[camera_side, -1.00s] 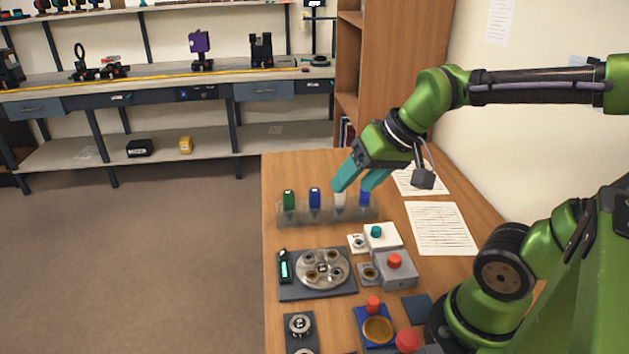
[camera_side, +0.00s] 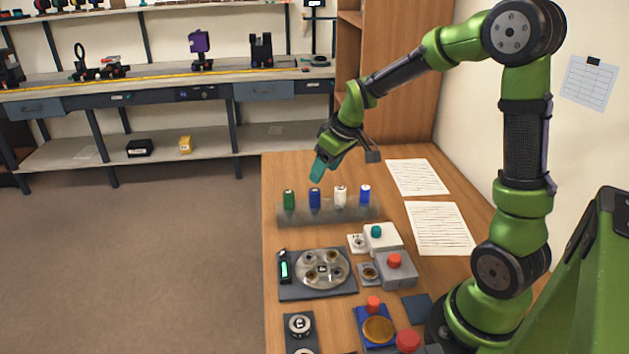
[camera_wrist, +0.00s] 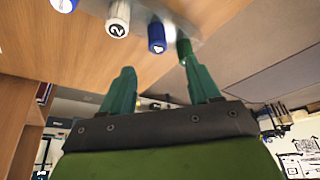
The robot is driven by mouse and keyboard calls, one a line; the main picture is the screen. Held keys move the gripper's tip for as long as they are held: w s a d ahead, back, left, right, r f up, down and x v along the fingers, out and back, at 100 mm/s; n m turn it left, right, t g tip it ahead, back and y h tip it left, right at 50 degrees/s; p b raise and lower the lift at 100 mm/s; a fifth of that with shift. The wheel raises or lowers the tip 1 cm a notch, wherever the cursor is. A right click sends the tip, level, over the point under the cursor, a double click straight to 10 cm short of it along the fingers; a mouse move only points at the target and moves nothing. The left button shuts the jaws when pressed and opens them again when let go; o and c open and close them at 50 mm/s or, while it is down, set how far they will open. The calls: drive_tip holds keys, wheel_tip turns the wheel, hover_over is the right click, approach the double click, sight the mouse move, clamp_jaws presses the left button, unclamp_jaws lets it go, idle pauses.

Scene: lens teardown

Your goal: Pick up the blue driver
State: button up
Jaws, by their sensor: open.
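Two blue drivers stand upright in a clear rack (camera_side: 290,219), with other drivers. One blue driver (camera_side: 314,198) is between the green and white ones; the other (camera_side: 365,194) is at the right end. My gripper (camera_side: 318,172) is open and empty, a little above the left-middle blue driver and apart from it. In the wrist view, my gripper's teal fingers (camera_wrist: 163,75) are spread. That blue driver (camera_wrist: 156,36), marked with a numeral, shows ahead of the gap between them. The end blue driver (camera_wrist: 64,5) is cut off at the top edge. The drivers' lower parts are blurred by the rack.
The green driver (camera_side: 289,199) and white driver (camera_side: 340,196) flank the left-middle blue one closely. A round tray fixture (camera_side: 323,268), button boxes (camera_side: 396,268) and papers (camera_side: 440,228) lie on the wooden table. The table's left edge is close to the rack.

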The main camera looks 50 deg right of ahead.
sight(315, 190)
drive_tip(key=x, duration=0.9)
drive_tip(key=shift+w+d+f, duration=0.1)
drive_tip(key=shift+d+f, duration=0.1)
drive_tip(key=shift+f, duration=0.1)
drive_tip(key=c, duration=1.1)
